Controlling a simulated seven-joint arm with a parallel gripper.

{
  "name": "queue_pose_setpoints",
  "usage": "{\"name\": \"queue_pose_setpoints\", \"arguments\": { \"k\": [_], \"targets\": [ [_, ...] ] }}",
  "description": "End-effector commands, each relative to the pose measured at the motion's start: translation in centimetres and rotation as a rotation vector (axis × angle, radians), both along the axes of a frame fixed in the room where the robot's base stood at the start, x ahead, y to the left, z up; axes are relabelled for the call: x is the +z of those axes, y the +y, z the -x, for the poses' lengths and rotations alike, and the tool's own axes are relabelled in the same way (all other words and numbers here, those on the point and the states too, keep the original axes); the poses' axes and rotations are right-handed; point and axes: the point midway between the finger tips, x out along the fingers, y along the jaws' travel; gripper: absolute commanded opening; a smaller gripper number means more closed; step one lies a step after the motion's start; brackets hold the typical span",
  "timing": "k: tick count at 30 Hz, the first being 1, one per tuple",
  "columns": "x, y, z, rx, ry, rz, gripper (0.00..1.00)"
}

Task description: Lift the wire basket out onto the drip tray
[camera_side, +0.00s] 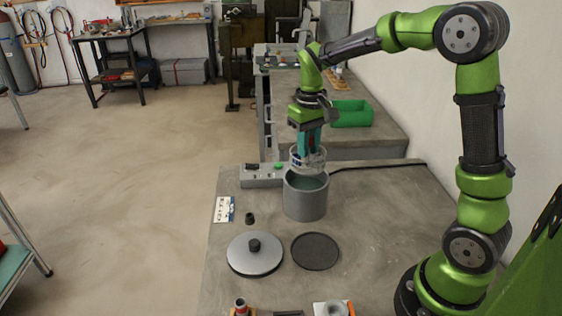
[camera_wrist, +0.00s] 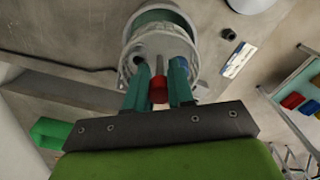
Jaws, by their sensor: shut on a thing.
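The wire basket (camera_side: 309,165) is at the mouth of a grey pot (camera_side: 305,200), most of it showing above the rim. Whether its bottom clears the rim is hard to tell. My gripper (camera_side: 309,150) is shut on the basket's upright handle, whose red grip shows between the teal fingers (camera_wrist: 159,89) in the wrist view. The basket's pale round rim (camera_wrist: 190,45) shows there too, with a blue part (camera_wrist: 181,68) and a dark part inside. The drip tray seems to be the flat dark disc (camera_side: 315,251) in front of the pot, empty.
A round grey lid with a black knob (camera_side: 255,254) lies left of the disc. A grey control box (camera_side: 262,175) stands behind left of the pot, with a cable running right. A small black piece (camera_side: 250,218) and a label card (camera_side: 224,209) lie at left. A green bin (camera_side: 351,113) is behind.

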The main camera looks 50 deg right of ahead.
Motion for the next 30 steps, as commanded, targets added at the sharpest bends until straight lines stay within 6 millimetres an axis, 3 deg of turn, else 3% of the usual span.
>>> {"name": "queue_pose_setpoints", "arguments": {
  "k": [3, 9, 30],
  "targets": [
    [2.3, 0.0, -0.1, 0.000, -0.006, 0.002, 0.00],
    [4.6, 0.0, -0.1, 0.001, -0.002, 0.001, 0.00],
    [9.2, 0.0, 0.0, 0.001, -0.002, 0.001, 0.00]
  ]
}}
